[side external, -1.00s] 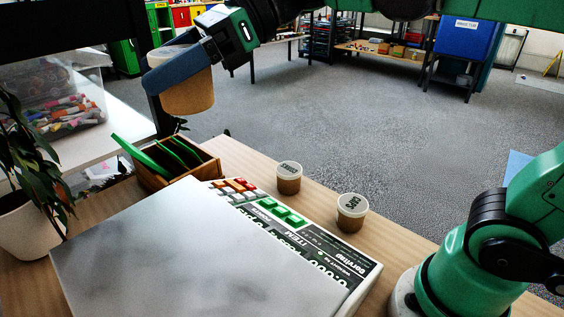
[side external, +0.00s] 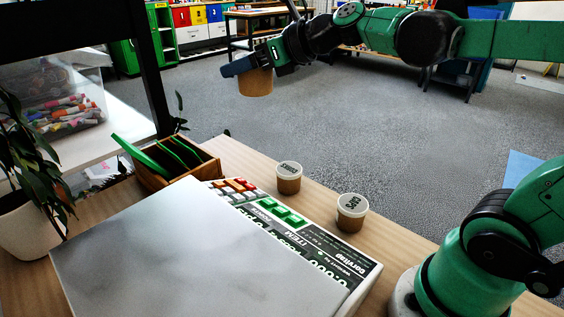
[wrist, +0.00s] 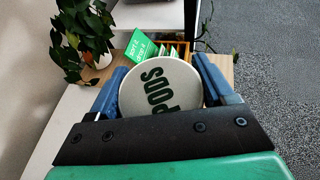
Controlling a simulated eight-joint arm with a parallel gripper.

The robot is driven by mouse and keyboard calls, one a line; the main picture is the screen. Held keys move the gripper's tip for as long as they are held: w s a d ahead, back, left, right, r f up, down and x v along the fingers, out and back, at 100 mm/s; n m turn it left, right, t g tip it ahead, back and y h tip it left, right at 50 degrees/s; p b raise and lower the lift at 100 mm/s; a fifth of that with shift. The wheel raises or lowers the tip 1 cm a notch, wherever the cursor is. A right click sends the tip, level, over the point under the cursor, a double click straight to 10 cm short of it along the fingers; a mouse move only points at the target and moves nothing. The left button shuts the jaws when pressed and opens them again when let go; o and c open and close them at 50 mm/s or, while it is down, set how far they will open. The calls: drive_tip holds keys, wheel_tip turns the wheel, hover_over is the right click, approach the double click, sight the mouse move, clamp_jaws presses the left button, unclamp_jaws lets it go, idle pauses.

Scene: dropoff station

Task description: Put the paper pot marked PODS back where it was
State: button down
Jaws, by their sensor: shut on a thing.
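My gripper (side external: 246,66) is shut on the paper pot marked PODS (side external: 256,84), a tan tub. It holds the pot high, beyond the far edge of the table, with grey floor behind it in the side view. In the wrist view, the white lid with dark green PODS lettering (wrist: 155,108) faces the camera, between the two blue fingers of my gripper (wrist: 160,80). The pot's underside is hidden there. Two similar, smaller-looking pots stand upright on the table: one (side external: 289,184) by the printed board and one (side external: 351,219) nearer my base.
A wooden box of green cards (side external: 175,165), a potted plant (side external: 25,220) and a clear bin of markers (side external: 60,105) stand at the left.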

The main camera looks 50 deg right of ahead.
sight(252, 84)
drive_tip(key=shift+f, duration=0.1)
drive_tip(key=f, duration=0.1)
drive_tip(key=d+f+n+y, duration=0.1)
drive_tip(key=f+y, duration=0.1)
drive_tip(key=shift+w+d+f+n+g, duration=0.25)
drive_tip(key=shift+w+f+n+g, duration=0.05)
drive_tip(key=shift+w+f+n, duration=0.1)
drive_tip(key=shift+s+d+f+n+g+y, duration=1.1)
drive_tip(key=shift+s+f+n+g, duration=0.45)
drive_tip(key=shift+f, duration=1.8)
drive_tip(key=shift+s+d+f+n+g+y, duration=0.9)
drive_tip(key=shift+s+f+n+g+y, duration=0.6)
drive_tip(key=shift+f, duration=1.85)
drive_tip(key=shift+s+d+f+n+g+y, duration=1.15)
drive_tip(key=shift+s+f+n, duration=0.65)
drive_tip(key=shift+f, duration=1.55)
drive_tip(key=shift+a+f, duration=0.15)
drive_tip(key=shift+f, duration=0.5)
unclamp_jaws()
wheel_tip(252, 84, up, 20)
